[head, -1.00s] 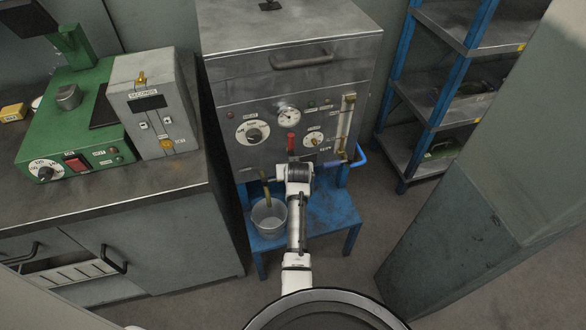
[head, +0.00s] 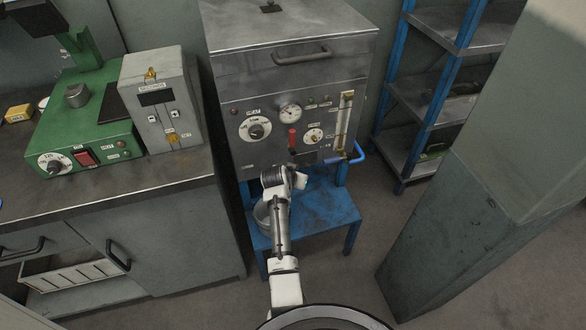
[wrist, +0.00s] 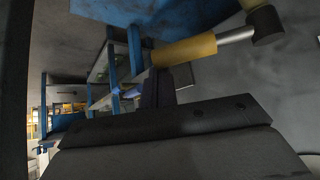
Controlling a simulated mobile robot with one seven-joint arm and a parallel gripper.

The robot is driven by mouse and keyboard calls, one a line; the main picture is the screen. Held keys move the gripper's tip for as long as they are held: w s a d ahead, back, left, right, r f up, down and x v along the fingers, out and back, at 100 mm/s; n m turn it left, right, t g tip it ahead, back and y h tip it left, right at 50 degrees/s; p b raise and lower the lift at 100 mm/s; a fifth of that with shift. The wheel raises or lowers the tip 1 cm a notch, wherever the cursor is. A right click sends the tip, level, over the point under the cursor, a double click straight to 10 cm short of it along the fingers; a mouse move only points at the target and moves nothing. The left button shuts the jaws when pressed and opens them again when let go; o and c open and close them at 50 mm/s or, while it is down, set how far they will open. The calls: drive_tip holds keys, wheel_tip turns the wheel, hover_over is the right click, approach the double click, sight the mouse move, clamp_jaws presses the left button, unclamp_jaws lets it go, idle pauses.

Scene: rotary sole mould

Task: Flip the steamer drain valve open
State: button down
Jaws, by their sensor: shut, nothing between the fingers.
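The steamer (head: 290,95) is a grey metal cabinet with dials and a gauge on its front, standing on a blue stand (head: 330,210). In the wrist view a brass cylinder with a steel stem and a dark end (wrist: 185,50) crosses the upper right; it looks like the drain fitting. In the head view my arm hides that fitting, so its lever position cannot be told. My gripper (wrist: 155,88) is shut and empty, close to the brass cylinder in the wrist view; whether they touch cannot be told. In the head view my wrist is at the steamer's lower left front.
A metal bucket (head: 262,215) on the stand is mostly behind my arm. A counter (head: 120,190) stands left, a grey column (head: 480,190) right, shelving (head: 430,95) behind.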

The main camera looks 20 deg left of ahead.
drive_tip(key=s+a+m+g+h+b, duration=0.1)
drive_tip(key=s+a+m+h+b, duration=0.1)
drive_tip(key=s+m+h, duration=0.2)
drive_tip(key=shift+s+a+f+m+g+b, duration=0.15)
drive_tip(key=shift+s+a+m+g+b, duration=0.25)
drive_tip(key=shift+s+m, duration=1.2)
drive_tip(key=shift+s+n, duration=0.6)
drive_tip(key=shift+s, duration=0.1)
drive_tip(key=shift+a, duration=0.1)
wheel_tip(320, 180, up, 20)
drive_tip(key=b, duration=0.1)
drive_tip(key=shift+w+d+b, duration=0.15)
drive_tip(key=shift+d+b, duration=0.1)
drive_tip(key=shift+b, duration=0.1)
